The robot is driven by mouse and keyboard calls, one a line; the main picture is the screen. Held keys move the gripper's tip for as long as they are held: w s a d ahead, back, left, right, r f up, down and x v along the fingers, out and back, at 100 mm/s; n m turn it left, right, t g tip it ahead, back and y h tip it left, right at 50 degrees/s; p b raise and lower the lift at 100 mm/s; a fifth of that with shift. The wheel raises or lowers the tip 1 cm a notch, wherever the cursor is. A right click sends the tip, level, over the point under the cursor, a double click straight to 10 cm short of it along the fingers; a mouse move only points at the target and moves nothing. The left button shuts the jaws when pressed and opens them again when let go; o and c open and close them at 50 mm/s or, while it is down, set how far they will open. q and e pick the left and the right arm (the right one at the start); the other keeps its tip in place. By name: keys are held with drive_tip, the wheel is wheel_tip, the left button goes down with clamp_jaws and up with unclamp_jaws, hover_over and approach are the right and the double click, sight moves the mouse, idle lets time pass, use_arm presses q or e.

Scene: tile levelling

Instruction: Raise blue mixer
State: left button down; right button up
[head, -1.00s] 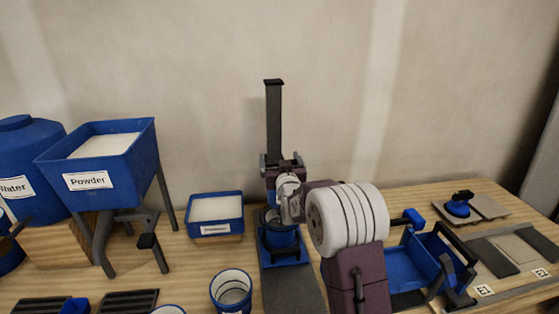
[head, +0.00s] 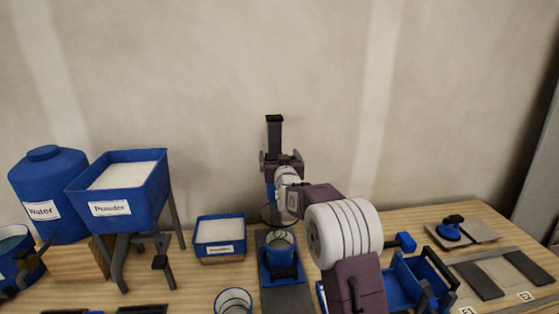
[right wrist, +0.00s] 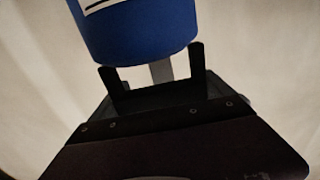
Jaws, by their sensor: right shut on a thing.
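The blue mixer (head: 270,190) rides on a dark upright post (head: 274,133) at the middle back of the table. My right gripper (head: 283,165) is shut on it, partway up the post and close to its top. In the right wrist view the mixer's blue body (right wrist: 138,32), with a white label, sits just beyond the dark fingers (right wrist: 153,85). The exact grip spot is hidden. A blue bucket (head: 281,243) stands on the mixer's base below, and a dark ring-shaped part (head: 270,214) shows just above it. My left gripper is out of view.
A powder hopper (head: 118,190) and water tank (head: 48,190) stand at the left. A powder tray (head: 220,233) is left of the mixer, with a white-lined bucket (head: 233,300) in front. Blue tool (head: 450,228) and tiles (head: 478,281) lie at the right.

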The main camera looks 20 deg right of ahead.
drive_tip(key=shift+r, duration=0.4)
drive_tip(key=o, duration=1.8)
drive_tip(key=shift+f, duration=0.1)
drive_tip(key=shift+s+a+f, duration=0.1)
drive_tip(key=shift+s, duration=0.35)
drive_tip(key=b+v, duration=0.1)
drive_tip(key=v, duration=0.7)
